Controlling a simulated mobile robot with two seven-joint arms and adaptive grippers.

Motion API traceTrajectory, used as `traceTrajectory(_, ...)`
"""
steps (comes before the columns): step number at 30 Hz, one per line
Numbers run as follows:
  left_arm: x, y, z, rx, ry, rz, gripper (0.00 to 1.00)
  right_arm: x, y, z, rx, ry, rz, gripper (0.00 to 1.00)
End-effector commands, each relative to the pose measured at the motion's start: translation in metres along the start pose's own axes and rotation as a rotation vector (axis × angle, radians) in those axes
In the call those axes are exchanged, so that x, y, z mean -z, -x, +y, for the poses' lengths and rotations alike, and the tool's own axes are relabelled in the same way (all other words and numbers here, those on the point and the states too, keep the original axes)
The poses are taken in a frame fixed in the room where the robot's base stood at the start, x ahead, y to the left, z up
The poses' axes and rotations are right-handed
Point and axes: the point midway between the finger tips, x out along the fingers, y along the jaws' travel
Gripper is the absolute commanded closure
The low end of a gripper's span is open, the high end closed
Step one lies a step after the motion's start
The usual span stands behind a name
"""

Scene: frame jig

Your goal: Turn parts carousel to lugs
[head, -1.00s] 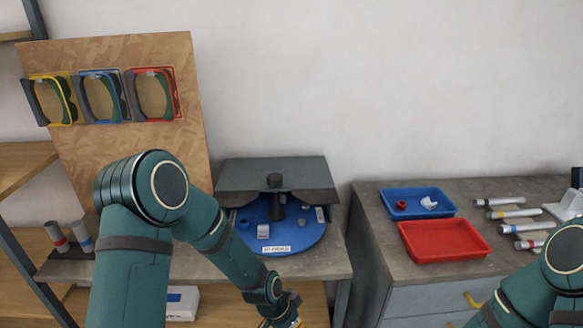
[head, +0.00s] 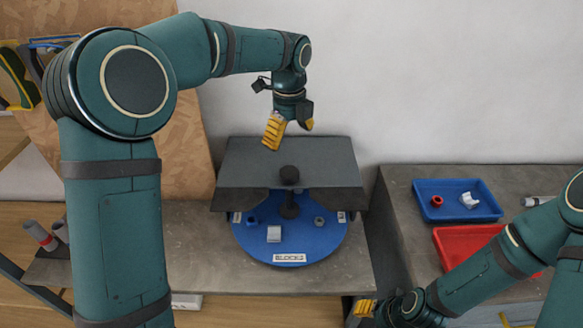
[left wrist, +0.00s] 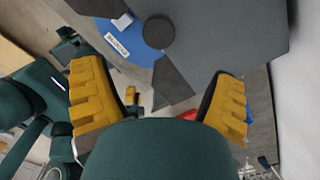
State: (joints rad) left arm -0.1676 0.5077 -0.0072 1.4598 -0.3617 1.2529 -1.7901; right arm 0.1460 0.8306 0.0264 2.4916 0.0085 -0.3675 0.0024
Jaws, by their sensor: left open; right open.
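The parts carousel is a round blue disc (head: 325,245) under a dark grey cover (head: 240,165). A label (head: 289,258) reading "BLOCKS" faces the front. A black post with a round knob (head: 289,175) stands at its middle. A white block (head: 274,234) and a few small parts sit on the exposed half; the back half is hidden. My left gripper (head: 290,133) is open and empty above the cover, behind and higher than the knob. In the left wrist view the knob (left wrist: 158,33) lies beyond the open fingers. My right gripper (head: 367,307) is open, low at the front, right of the carousel.
A blue tray (head: 485,185) with a red ring (head: 437,201) and a white part, and a red tray (head: 452,240), lie on the right counter. A tan board (head: 180,140) stands at the left. Grey cylinders (head: 40,235) stand at far left.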

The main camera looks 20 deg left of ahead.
Motion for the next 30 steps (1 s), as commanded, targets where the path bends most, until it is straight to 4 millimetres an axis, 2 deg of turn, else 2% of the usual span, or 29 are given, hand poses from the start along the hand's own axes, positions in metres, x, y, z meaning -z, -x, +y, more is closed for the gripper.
traceTrajectory(9,0.0,-0.064,0.001,-0.004,0.003,0.002,0.14,-0.001,-0.007,0.002,-0.001,0.0,0.001,0.53)
traceTrajectory(16,0.0,-0.102,0.001,-0.003,0.003,0.002,0.14,-0.001,-0.01,0.003,-0.002,0.0,0.001,0.53)
traceTrajectory(22,0.0,-0.118,0.001,-0.001,0.004,0.001,0.14,-0.001,-0.011,0.003,-0.002,0.0,0.001,0.53)
traceTrajectory(30,0.0,-0.121,0.0,0.001,0.004,0.001,0.14,-0.001,-0.011,0.003,-0.002,0.0,0.001,0.53)
